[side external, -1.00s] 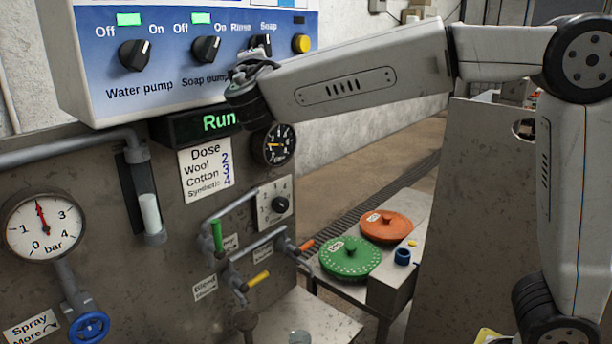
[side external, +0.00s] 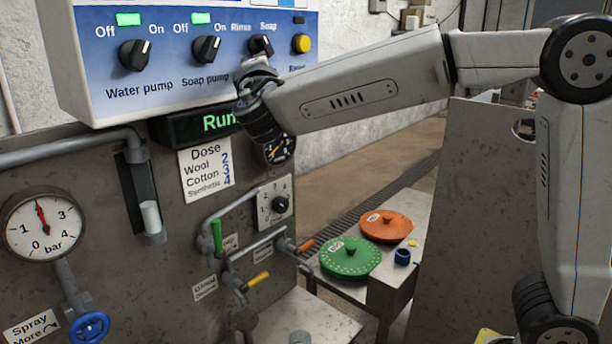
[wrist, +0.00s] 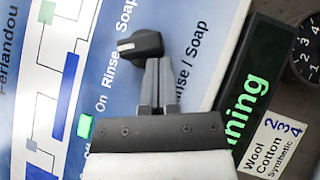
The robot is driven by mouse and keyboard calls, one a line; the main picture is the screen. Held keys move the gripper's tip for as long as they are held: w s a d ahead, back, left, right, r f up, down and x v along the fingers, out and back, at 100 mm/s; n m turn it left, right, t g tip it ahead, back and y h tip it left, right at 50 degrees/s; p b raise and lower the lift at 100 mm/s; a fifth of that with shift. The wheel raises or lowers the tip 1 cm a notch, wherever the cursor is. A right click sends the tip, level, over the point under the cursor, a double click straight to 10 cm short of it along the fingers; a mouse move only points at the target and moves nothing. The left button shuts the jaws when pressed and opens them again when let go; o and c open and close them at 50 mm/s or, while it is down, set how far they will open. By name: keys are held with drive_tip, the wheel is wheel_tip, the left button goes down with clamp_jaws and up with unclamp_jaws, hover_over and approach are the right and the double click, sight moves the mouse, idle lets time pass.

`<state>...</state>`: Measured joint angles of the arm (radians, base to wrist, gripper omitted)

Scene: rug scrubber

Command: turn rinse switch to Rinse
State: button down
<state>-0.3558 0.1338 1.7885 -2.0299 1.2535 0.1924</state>
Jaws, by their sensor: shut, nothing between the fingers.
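The rinse switch (side external: 261,45) is a black knob at the top right of the blue and white panel, below the words Rinse and Soap. In the wrist view the knob (wrist: 140,44) lies just beyond my fingertips. Its pale-marked end faces left there, seemingly leaning toward the Rinse label (wrist: 106,76). My gripper (wrist: 159,62) is shut and empty, with its tips close to the knob's edge. I cannot tell whether they touch it. In the side view my gripper (side external: 256,68) is just below the knob, and its fingertips are hard to make out.
The water pump (side external: 134,54) and soap pump (side external: 206,49) knobs are left of the switch, under lit green lamps. A yellow button (side external: 301,43) is to its right. The Run display (side external: 205,123) and a small dial (side external: 280,150) are below my gripper.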

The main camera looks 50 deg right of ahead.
idle(0.3)
drive_tip(key=w+a+f+v, duration=0.1)
drive_tip(key=w+v, duration=0.1)
drive_tip(key=v, duration=1)
drive_tip(key=shift+s+a+f, duration=0.3)
drive_tip(key=shift+a+f, duration=0.15)
drive_tip(key=shift+f, duration=0.05)
drive_tip(key=v, duration=0.9)
drive_tip(key=shift+r, duration=0.1)
